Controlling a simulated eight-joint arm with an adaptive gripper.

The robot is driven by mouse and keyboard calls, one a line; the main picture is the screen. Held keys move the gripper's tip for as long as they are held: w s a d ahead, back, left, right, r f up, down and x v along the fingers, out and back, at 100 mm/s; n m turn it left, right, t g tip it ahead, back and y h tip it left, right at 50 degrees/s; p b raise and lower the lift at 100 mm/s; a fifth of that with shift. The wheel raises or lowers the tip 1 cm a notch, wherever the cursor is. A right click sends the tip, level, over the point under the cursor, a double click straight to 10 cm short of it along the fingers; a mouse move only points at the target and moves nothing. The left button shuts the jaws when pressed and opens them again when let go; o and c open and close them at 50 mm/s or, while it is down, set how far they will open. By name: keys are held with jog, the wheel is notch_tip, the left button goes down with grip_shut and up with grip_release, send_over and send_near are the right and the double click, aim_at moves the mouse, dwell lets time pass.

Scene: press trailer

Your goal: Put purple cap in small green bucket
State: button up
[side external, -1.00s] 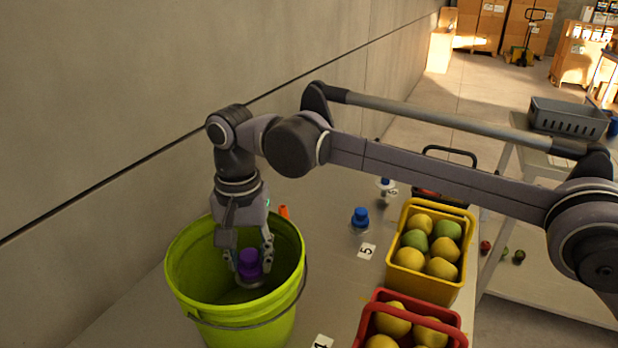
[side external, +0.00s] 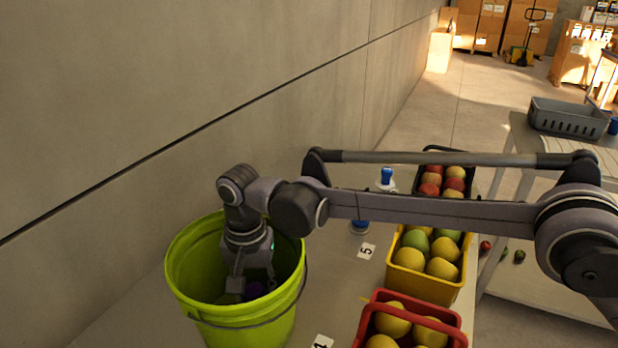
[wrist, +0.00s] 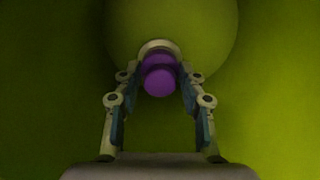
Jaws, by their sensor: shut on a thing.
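The green bucket (side external: 186,262) stands at the left end of the table, near the wall. My gripper (side external: 252,291) is down inside it, below the rim. The purple cap (side external: 256,290) shows only partly in the side view, behind the fingers and in shade. In the wrist view the cap (wrist: 159,77) sits between the two fingertips of my gripper (wrist: 158,80), which are shut on it. Green bucket walls surround it there. I cannot tell whether the cap touches the bucket's bottom.
A red crate (side external: 377,300) and a yellow crate (side external: 400,281) of fruit stand right of the bucket. A dark crate (side external: 424,170) of red fruit is behind. Blue-topped items (side external: 387,177) stand near the number 5 card (side external: 366,251). The wall is close on the left.

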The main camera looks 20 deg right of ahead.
aim_at(254, 288)
jog(key=o, duration=1.2)
jog(key=shift+f, duration=0.15)
jog(key=shift+o, duration=0.2)
notch_tip(254, 288, up, 12)
jog(key=shift+r, duration=0.2)
